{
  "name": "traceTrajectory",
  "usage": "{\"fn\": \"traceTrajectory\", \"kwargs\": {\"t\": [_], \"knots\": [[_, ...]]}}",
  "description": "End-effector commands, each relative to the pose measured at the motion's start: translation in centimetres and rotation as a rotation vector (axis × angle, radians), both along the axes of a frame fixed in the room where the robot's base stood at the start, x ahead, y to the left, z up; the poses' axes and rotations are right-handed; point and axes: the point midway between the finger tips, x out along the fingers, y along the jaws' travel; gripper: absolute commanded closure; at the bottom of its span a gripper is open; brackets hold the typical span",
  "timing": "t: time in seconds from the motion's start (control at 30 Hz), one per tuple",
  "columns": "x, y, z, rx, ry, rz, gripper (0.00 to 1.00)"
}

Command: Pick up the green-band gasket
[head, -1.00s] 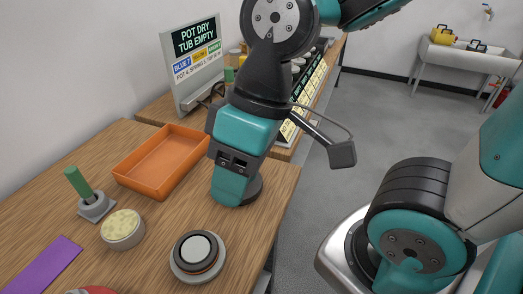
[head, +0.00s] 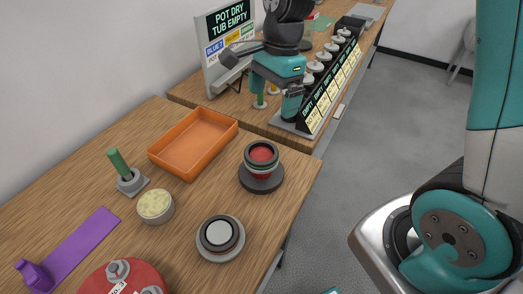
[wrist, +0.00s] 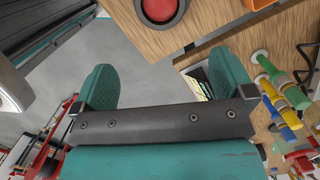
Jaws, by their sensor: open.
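My gripper (wrist: 164,80) is open in the wrist view, with bare floor showing between its two teal fingers. In the head view my gripper (head: 283,90) is over the far table, in front of the sign and beside the row of labelled bins. In the wrist view green (wrist: 287,90), yellow (wrist: 285,112) and blue (wrist: 288,131) posts are off to the right, outside the fingers.
The sign (head: 229,38) stands behind the gripper. The labelled rack (head: 327,94) is close on its right. On the near table are an orange tray (head: 176,170), a red-topped part (head: 262,155), a grey-ringed disc (head: 220,238) and another green post (head: 119,162).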

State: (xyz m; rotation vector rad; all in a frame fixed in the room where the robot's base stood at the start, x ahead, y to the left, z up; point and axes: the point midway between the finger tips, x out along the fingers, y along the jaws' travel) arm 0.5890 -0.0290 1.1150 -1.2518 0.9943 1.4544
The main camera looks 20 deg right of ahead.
Motion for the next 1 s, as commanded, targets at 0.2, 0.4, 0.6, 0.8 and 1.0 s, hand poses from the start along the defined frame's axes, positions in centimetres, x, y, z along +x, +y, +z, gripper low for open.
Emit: {"fn": "traceTrajectory", "kwargs": {"t": [0.2,0.4,0.6,0.8,1.0], "knots": [[-0.4,0.8,-5.1,-0.001,0.007,0.005,0.00],[-0.5,1.4,-8.6,0.000,0.004,0.006,0.00],[-0.5,1.6,-9.9,0.001,0.000,0.007,0.00],[-0.6,2.3,-12.2,0.001,0.006,0.007,0.00],[-0.6,2.7,-14.5,0.001,0.001,0.006,0.00]]}}
